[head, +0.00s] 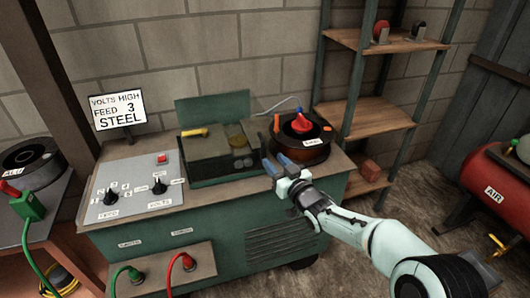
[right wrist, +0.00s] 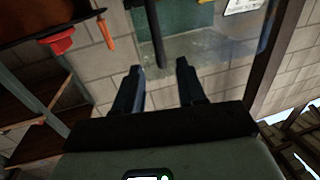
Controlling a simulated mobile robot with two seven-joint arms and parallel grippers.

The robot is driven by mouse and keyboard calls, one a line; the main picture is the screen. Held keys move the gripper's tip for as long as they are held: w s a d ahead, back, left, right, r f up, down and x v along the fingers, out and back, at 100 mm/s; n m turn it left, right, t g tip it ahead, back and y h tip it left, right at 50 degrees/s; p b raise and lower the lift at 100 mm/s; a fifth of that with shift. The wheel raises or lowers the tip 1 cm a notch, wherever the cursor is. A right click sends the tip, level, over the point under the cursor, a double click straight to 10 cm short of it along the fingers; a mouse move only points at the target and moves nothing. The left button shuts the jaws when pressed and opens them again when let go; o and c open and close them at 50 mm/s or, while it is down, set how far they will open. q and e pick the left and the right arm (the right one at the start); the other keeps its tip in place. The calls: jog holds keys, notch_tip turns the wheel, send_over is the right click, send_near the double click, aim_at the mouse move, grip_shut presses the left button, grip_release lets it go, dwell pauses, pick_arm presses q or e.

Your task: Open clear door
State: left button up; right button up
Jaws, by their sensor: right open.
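The clear door (head: 259,112) is a see-through pane at the open-topped compartment of the green machine (head: 290,214). It looks swung at least partly open, but its exact angle is hard to tell. In the right wrist view the pane (right wrist: 215,52) fills the upper middle, with a dark bar along it. My right gripper (head: 275,162) is open and empty at the compartment's right front corner. In the right wrist view its fingertips (right wrist: 159,66) overlap the pane's lower edge; I cannot tell whether they touch. My left gripper is not in view.
A dark spool (head: 299,148) with red and orange parts stands just right of the gripper. A knob panel (head: 136,190) and sign (head: 119,110) are at left. Wooden shelves (head: 378,120) and a red air tank (head: 494,191) stand at right. Bare floor lies between.

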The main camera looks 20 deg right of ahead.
jog(key=x, duration=0.6)
jog(key=shift+w, duration=0.35)
jog(key=shift+f, duration=0.1)
grip_shut()
